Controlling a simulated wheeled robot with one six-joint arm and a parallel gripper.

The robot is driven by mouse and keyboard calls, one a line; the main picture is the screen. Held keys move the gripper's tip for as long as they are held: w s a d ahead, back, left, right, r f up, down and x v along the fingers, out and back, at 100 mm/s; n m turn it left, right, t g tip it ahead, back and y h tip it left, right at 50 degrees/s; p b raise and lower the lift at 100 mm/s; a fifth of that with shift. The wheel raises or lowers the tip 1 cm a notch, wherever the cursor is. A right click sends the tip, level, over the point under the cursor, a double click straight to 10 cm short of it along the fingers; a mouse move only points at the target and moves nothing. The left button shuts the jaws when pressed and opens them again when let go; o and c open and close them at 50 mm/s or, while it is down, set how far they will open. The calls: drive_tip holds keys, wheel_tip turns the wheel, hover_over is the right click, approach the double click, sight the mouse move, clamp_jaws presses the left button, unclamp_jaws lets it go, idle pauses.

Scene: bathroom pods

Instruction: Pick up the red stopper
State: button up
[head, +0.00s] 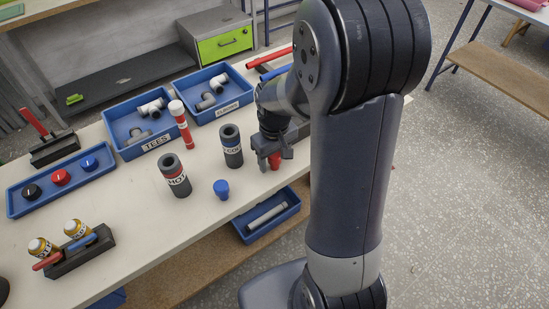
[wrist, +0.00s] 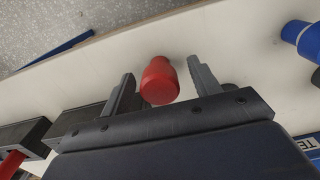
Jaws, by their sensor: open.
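The red stopper (wrist: 159,82) stands on the pale bench top in the wrist view, between the two open fingers of my gripper (wrist: 160,88). Part of the stopper is hidden by the fingers there.
A blue stopper (head: 221,189) stands to the left, near dark cylinders marked HOT (head: 175,178) and COLD (head: 231,148). Blue bins TEES (head: 122,124) and (head: 236,104) hold grey fittings. A lower blue tray (head: 246,238) sits below the bench's front edge.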

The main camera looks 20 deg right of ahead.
drive_tip(key=shift+f, duration=0.35)
drive_tip(key=shift+c, duration=0.2)
drive_tip(key=c, duration=1)
